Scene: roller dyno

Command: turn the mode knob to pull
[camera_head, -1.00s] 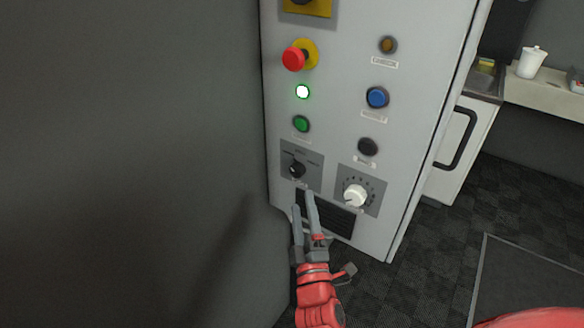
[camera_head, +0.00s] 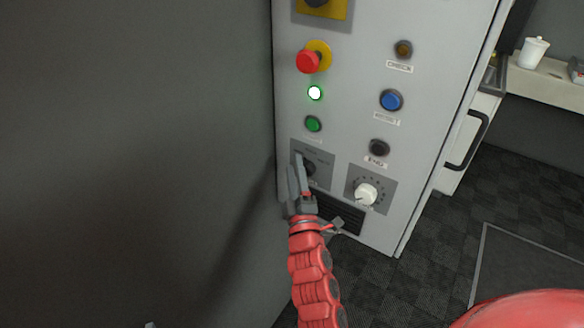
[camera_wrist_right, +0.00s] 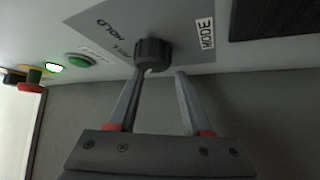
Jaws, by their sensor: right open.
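The mode knob (camera_head: 310,168) is a small black knob on a grey plate low on the control cabinet, partly hidden behind my gripper. In the right wrist view the knob (camera_wrist_right: 153,52) is dark and ribbed. Its plate (camera_wrist_right: 185,22) reads MODE and HOLD, with another word partly covered near the knob. My right gripper (camera_head: 298,168) is open, its fingers pointing up at the knob. In the right wrist view the gripper (camera_wrist_right: 160,76) has its left fingertip at the knob's lower edge and the right fingertip beside it. Contact is unclear.
A white dial (camera_head: 366,194) sits right of the mode knob, above a dark vent (camera_head: 345,216). Above are a green button (camera_head: 313,124), a lit green lamp (camera_head: 315,93) and a red emergency button (camera_head: 309,62). A dark wall (camera_head: 140,150) stands close on the left.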

